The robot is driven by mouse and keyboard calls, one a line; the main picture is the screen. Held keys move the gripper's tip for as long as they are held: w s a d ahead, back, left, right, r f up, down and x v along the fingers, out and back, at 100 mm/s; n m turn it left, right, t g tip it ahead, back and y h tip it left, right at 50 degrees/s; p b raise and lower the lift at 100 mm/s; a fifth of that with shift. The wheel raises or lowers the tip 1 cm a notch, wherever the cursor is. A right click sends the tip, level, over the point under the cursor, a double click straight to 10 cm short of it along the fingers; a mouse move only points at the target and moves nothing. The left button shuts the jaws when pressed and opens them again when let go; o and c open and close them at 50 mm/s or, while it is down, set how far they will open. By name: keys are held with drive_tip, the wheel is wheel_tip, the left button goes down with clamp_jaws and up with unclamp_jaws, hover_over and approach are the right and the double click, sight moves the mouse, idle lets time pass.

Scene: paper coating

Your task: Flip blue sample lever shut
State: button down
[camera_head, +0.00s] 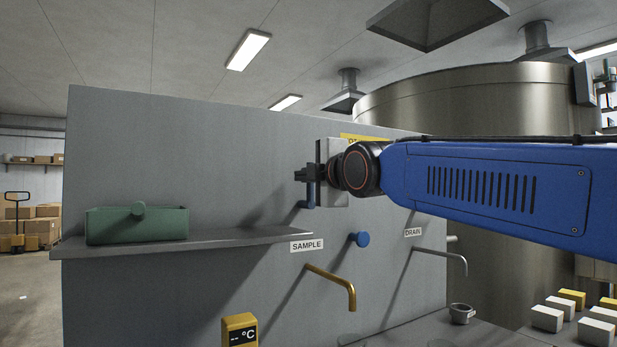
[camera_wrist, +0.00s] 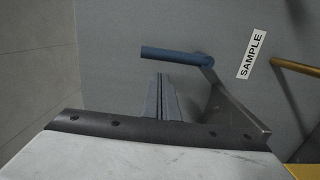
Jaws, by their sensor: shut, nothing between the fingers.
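The blue sample lever (camera_head: 310,192) is on the grey panel above the SAMPLE label (camera_head: 306,246). Its bar stands roughly upright from a pivot at its lower end. In the wrist view the lever (camera_wrist: 172,54) lies across the picture, with its pivot nearest the label (camera_wrist: 252,54). My gripper (camera_head: 299,175) is shut and empty, at the lever's upper part in the head view, where it partly covers the lever. In the wrist view my fingertips (camera_wrist: 160,78) are just below the bar, with a small gap in the picture; I cannot tell whether they touch.
A brass spout (camera_head: 333,284) is below the label. A round blue knob (camera_head: 362,239) and a DRAIN label (camera_head: 413,232) are to the right. A shelf (camera_head: 215,241) with a green box (camera_head: 137,226) juts out at left. A small metal cup (camera_head: 461,314) stands below the drain pipe.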

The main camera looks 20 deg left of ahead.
drive_tip(key=shift+w+d, duration=0.35)
drive_tip(key=shift+w, duration=0.25)
